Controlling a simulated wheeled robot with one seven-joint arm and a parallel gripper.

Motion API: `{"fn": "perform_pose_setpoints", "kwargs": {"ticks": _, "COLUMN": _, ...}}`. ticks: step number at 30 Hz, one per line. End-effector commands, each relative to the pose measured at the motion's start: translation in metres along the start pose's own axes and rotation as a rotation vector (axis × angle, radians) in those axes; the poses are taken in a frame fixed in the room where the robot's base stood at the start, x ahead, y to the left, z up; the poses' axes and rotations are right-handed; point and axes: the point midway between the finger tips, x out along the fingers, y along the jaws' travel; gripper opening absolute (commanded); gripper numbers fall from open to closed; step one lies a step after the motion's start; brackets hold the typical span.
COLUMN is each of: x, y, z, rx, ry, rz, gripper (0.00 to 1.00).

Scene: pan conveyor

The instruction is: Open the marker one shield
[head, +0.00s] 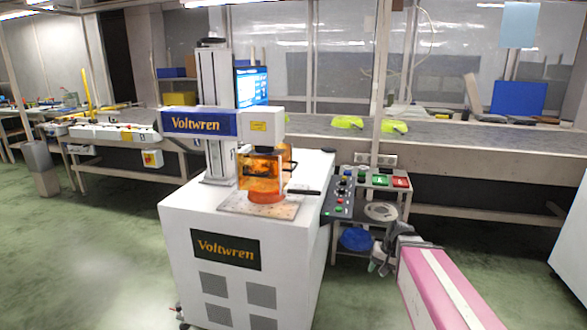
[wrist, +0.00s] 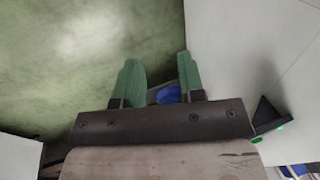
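The marker (head: 212,225) is a white "Voltwren" cabinet with a column and a blue-fronted head above its top plate. Whether the shield is open or closed I cannot tell. My gripper (head: 377,264) is right of the cabinet, lower than the shield and well apart from it. In the wrist view my gripper (wrist: 160,75) has its two green fingers spread, with nothing between them. The shield is not in the wrist view.
A black control panel (head: 341,194) with buttons is at the cabinet's right side. A small stand (head: 408,190) with green and red bins is beside it, a blue bowl (head: 356,239) below. A long conveyor (head: 460,137) runs behind. The green floor in front is clear.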

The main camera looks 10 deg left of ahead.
Motion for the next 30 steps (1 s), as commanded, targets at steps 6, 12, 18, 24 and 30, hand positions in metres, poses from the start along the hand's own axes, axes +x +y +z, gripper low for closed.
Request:
{"fn": "perform_pose_setpoints", "kwargs": {"ticks": 6, "x": -0.052, "y": -0.115, "z": -0.075, "rx": 0.033, "ry": 0.025, "rz": -0.358, "gripper": 0.36}}
{"fn": "perform_pose_setpoints", "kwargs": {"ticks": 12, "x": -0.129, "y": -0.221, "z": -0.122, "rx": 0.034, "ry": 0.007, "rz": -0.701, "gripper": 0.36}}
{"fn": "perform_pose_setpoints", "kwargs": {"ticks": 18, "x": -0.202, "y": -0.295, "z": -0.144, "rx": 0.016, "ry": -0.034, "rz": -0.959, "gripper": 0.36}}
{"fn": "perform_pose_setpoints", "kwargs": {"ticks": 24, "x": -0.232, "y": -0.321, "z": -0.148, "rx": 0.005, "ry": -0.058, "rz": -1.060, "gripper": 0.36}}
{"fn": "perform_pose_setpoints", "kwargs": {"ticks": 30, "x": -0.224, "y": -0.338, "z": -0.146, "rx": 0.004, "ry": -0.061, "rz": -1.065, "gripper": 0.36}}
